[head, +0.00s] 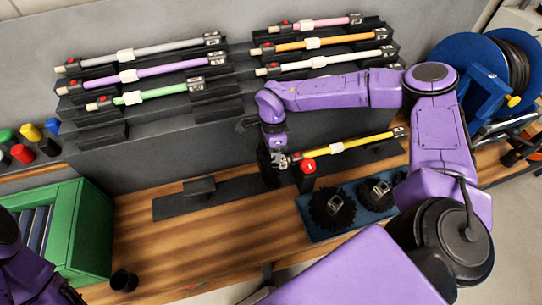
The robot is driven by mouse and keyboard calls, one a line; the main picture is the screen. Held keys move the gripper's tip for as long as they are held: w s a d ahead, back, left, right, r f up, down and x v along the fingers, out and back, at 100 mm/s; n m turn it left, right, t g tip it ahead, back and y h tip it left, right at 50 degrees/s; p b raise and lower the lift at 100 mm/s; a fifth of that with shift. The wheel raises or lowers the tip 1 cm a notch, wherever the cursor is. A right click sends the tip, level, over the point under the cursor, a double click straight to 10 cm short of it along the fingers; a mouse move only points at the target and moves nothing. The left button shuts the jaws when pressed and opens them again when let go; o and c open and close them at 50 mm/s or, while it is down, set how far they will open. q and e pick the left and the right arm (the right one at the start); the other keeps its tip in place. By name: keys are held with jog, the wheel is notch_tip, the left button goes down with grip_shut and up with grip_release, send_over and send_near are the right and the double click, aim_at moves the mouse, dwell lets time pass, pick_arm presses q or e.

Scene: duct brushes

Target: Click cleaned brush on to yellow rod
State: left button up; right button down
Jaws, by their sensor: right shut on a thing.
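The yellow rod (355,144) lies tilted in a dark rack on the bench, its left end with a metal-grey tip toward my right gripper. My right gripper (273,157) is at that left end, shut on a dark thing that looks like a black brush (269,174) seen edge-on. The brush is close to the rod tip; whether they touch I cannot tell. Two more round black brushes, the left one (332,208) and the right one (376,191), lie on a blue tray. My left arm shows only at the lower left corner; its gripper is out of view.
A red-topped black block (308,168) stands just right of my right gripper. Racks behind hold purple (165,70), green (150,95), orange (340,40) and other rods. A green crate (85,235) stands left. The front middle of the wooden bench (210,240) is clear.

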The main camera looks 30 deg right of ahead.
jog(key=shift+s+d, duration=0.1)
jog(key=shift+d, duration=0.35)
jog(key=c, duration=0.7)
grip_release()
jog(key=p+v, duration=0.4)
jog(key=v, duration=0.1)
jog(key=shift+s+r, duration=0.15)
jog(key=v, duration=0.3)
